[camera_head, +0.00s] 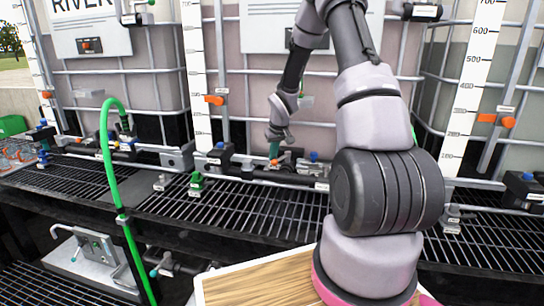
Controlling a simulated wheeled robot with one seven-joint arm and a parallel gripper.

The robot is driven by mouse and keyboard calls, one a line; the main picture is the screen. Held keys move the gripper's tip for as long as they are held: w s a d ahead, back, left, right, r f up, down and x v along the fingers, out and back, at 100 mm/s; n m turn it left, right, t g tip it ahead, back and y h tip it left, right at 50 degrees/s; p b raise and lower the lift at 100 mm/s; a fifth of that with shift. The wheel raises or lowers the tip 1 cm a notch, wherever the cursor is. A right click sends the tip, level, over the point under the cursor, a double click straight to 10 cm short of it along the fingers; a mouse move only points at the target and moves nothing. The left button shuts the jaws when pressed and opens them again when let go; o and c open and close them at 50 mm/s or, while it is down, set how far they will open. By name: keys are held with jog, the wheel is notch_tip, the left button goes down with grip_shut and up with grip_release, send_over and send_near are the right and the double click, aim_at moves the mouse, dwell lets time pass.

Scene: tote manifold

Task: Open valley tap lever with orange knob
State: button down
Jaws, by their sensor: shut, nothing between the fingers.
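The tank in the middle (262,90) carries a white sign (262,28) whose text is hidden, so I cannot read a name on it. My arm reaches across the front of this tank and bends down to the pipe row. My gripper (275,146) points down there and is shut with nothing in it. A small teal part shows at its tip; I cannot tell whether it is a fingertip or a fitting. A small orange spot, perhaps a knob (273,161), shows just below the tip. The lever's angle and any contact are too small to tell.
The left tank's sign (88,22) reads RIVER. Gauge strips carry orange markers (214,99). Black fittings (218,158) line the pipe above a black grating (225,210). A green hose (106,150) arches at left. A wooden board (265,280) lies below my arm.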

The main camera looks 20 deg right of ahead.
jog(key=s+n, duration=0.1)
jog(key=d+n+y, duration=0.1)
jog(key=shift+s+d+n, duration=0.1)
jog(key=shift+s+n, duration=0.2)
jog(key=shift+s, duration=0.05)
jog(key=shift+s+d, duration=0.3)
jog(key=shift+s, duration=0.05)
dwell(0.3)
